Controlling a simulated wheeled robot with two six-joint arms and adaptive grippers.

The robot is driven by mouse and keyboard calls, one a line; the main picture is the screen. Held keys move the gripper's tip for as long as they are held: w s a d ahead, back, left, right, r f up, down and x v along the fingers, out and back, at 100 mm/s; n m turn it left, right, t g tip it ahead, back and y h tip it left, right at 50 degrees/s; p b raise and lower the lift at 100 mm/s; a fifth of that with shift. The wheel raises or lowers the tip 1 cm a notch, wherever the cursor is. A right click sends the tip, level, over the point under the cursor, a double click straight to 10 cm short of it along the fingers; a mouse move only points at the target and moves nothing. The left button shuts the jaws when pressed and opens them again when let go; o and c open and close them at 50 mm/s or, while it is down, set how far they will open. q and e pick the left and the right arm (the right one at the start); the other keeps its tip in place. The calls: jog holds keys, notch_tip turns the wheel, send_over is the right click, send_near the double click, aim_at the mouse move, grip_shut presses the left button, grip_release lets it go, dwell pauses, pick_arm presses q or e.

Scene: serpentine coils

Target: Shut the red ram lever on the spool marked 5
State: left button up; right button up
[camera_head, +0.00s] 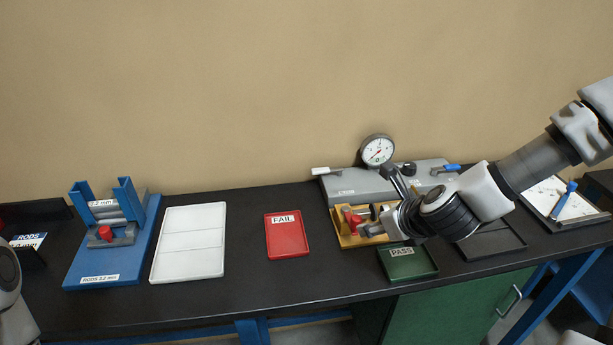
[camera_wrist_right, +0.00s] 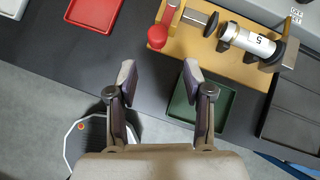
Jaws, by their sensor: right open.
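The spool marked 5 (camera_wrist_right: 252,42) is a pale cylinder with dark and metal ends, lying on a yellow base (camera_wrist_right: 205,58) in the right wrist view. The red ram lever (camera_wrist_right: 158,37) has a round knob and stands at the base's left part, a gap away from the spool. My left gripper is out of view.
A red FAIL tray (camera_head: 287,236) lies left of the base, and a green PASS tray (camera_head: 410,262) lies in front. A grey unit with a dial gauge (camera_head: 377,150) stands behind. A white tray (camera_head: 188,243) and a blue rod stand (camera_head: 90,268) are farther left.

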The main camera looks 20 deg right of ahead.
aim_at(358, 219)
jog(key=w, duration=0.1)
jog(key=w+f+b, duration=0.1)
jog(key=w+m, duration=0.1)
jog(key=shift+a+f+b, duration=0.25)
jog(key=shift+a+b, duration=0.05)
jog(key=shift+b, duration=0.05)
jog(key=x, duration=0.4)
jog(key=shift+w+r, duration=0.1)
jog(key=shift+w, duration=0.2)
jog(key=shift+s+r, duration=0.15)
jog(key=shift+s, duration=0.1)
jog(key=shift+c, duration=0.4)
grip_shut()
